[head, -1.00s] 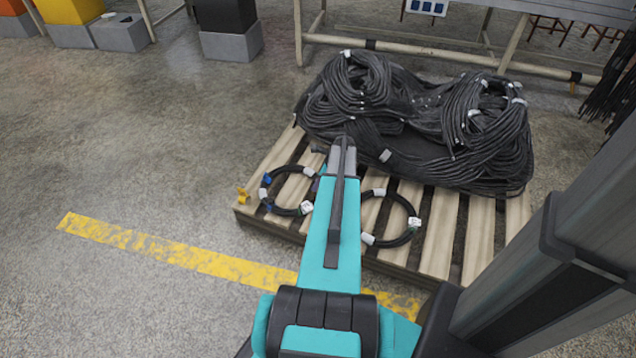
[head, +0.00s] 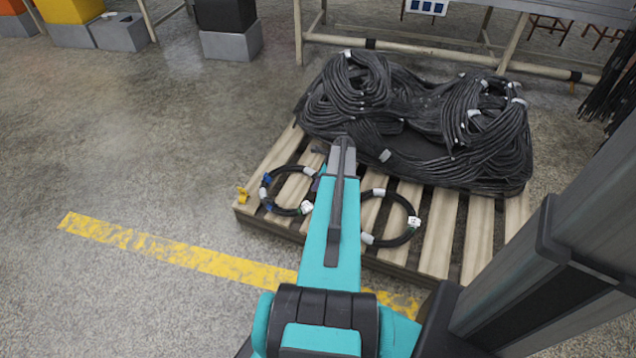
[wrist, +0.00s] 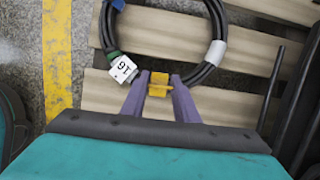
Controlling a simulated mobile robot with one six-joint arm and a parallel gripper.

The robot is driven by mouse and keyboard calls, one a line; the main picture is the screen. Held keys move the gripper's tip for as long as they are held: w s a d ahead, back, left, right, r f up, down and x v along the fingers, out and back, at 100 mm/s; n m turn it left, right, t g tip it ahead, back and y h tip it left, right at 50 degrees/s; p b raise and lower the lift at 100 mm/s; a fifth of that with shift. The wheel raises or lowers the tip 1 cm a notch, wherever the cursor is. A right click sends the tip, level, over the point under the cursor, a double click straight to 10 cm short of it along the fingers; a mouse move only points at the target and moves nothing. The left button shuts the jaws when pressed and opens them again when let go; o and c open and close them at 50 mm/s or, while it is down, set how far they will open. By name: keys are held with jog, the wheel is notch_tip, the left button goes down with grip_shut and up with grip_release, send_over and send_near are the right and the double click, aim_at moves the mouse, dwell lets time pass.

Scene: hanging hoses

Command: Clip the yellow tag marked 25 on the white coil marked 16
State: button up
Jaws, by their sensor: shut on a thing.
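The coil marked 16 (wrist: 213,27) is a black cable ring with a white wrap, blue and green bands and a white label (wrist: 123,68) reading 16. In the head view it appears to be the left ring (head: 287,170) on the pallet, partly behind my arm. My gripper (wrist: 159,80) has purple fingers shut on a small yellow tag (wrist: 159,79), at the ring's near side beside the label. The tag's number is not readable. I cannot tell whether the tag is around the cable or only beside it. In the head view my arm hides the fingertips.
A second ring (head: 408,235) lies on the wooden pallet (head: 440,235) right of my arm. Another yellow piece (head: 243,194) is at the pallet's left corner. A large heap of black hoses (head: 420,120) covers the pallet's far side. Open floor lies left, with a yellow line (head: 180,255).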

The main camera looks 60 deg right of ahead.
jog(key=shift+f, duration=1.8)
dwell(1.4)
jog(key=o, duration=1.1)
jog(key=shift+o, duration=0.2)
jog(key=shift+r, duration=0.1)
jog(key=p+v, duration=0.2)
jog(key=v, duration=1.1)
jog(key=shift+r+p, duration=0.3)
jog(key=shift+r, duration=0.1)
